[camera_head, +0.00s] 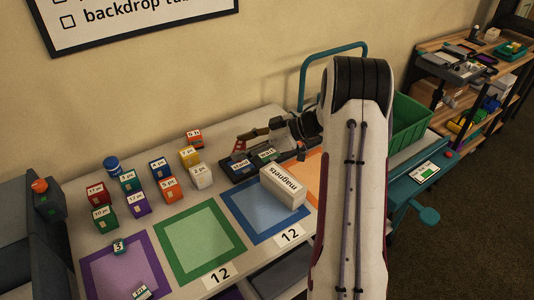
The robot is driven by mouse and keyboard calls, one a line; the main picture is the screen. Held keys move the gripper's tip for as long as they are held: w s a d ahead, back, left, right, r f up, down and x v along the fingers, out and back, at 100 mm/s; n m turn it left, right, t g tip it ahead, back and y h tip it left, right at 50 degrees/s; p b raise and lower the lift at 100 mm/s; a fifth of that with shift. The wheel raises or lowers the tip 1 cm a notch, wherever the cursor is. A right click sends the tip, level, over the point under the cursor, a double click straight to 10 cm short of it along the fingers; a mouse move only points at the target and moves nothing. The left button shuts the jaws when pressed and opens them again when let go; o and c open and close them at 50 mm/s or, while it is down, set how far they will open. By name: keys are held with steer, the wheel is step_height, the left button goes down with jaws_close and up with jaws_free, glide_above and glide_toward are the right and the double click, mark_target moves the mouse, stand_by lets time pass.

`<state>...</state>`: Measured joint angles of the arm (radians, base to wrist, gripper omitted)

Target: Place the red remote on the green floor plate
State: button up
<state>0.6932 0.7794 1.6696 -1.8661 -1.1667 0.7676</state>
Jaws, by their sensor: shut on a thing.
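My gripper (272,130) is above the back of the table, reaching left from my arm, partly hidden by it. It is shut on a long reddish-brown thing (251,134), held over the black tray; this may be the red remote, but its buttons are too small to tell. No other remote shows. The green floor plate (200,239) is a pale green square with a dark green border, lying on the table between the purple and blue squares. It is bare, in front and to the left of my gripper.
Several small labelled blocks stand at the back left, including an orange one (171,189). A white "magnets" box (283,186) stands on the blue square (248,218). A black tray (240,173) lies behind it. A green bin (409,124) is at the right.

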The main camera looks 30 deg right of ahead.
steer(key=w+d+r+m+t+h, duration=0.1)
steer(key=w+d+m+h, duration=0.1)
steer(key=d, duration=0.4)
steer(key=w+d+r+m+t+h, duration=0.1)
steer(key=w+d+m+t+h, duration=0.1)
steer(key=d, duration=0.4)
steer(key=shift+d+m, duration=0.3)
steer(key=shift+m, duration=0.1)
glide_above(270, 155)
steer(key=shift+d+f, duration=0.15)
steer(key=shift+f, duration=2.95)
steer(key=shift+f, duration=1.9)
steer(key=shift+f, duration=0.55)
steer(key=o, duration=1.1)
